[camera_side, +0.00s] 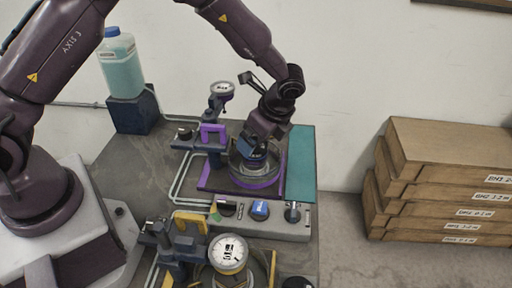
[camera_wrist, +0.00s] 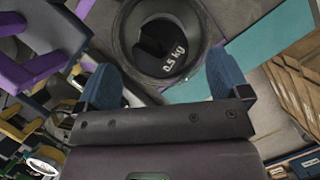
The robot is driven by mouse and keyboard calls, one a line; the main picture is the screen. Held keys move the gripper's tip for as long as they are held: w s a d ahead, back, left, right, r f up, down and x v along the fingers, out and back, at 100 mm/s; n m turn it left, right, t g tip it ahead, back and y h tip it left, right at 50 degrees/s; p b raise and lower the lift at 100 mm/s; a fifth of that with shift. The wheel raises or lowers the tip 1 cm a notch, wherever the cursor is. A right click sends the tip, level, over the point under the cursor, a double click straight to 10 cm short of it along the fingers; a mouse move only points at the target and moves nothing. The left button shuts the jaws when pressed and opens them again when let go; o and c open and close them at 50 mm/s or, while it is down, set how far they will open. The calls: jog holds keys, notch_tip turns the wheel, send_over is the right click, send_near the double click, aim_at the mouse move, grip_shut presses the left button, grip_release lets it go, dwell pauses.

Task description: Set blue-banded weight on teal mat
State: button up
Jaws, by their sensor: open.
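My gripper (camera_side: 257,163) is open, pointing down over the round pan of the purple-trimmed lever frame (camera_side: 213,133). In the wrist view, its two blue fingers (camera_wrist: 163,78) are apart and empty. Between and ahead of them is a dark round weight marked 0.5 kg (camera_wrist: 172,58), inside a dark circular rim. No blue band shows on it, so I cannot tell whether it is the blue-banded weight. The teal mat (camera_side: 301,160) lies flat and bare along the right edge of the table; part of it also shows in the wrist view (camera_wrist: 262,38).
A grey rack (camera_side: 290,228) holds several small items, including a blue one (camera_side: 260,209), in front of the purple frame. A yellow-trimmed frame with a dial (camera_side: 228,253) stands nearer. A teal-liquid jug (camera_side: 120,62) stands behind left. Wooden boxes (camera_side: 440,180) are off to the right.

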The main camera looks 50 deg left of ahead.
jog(key=x, duration=0.3)
jog(key=shift+a+f, duration=0.1)
jog(key=shift+c, duration=0.4)
jog(key=c, duration=1.4)
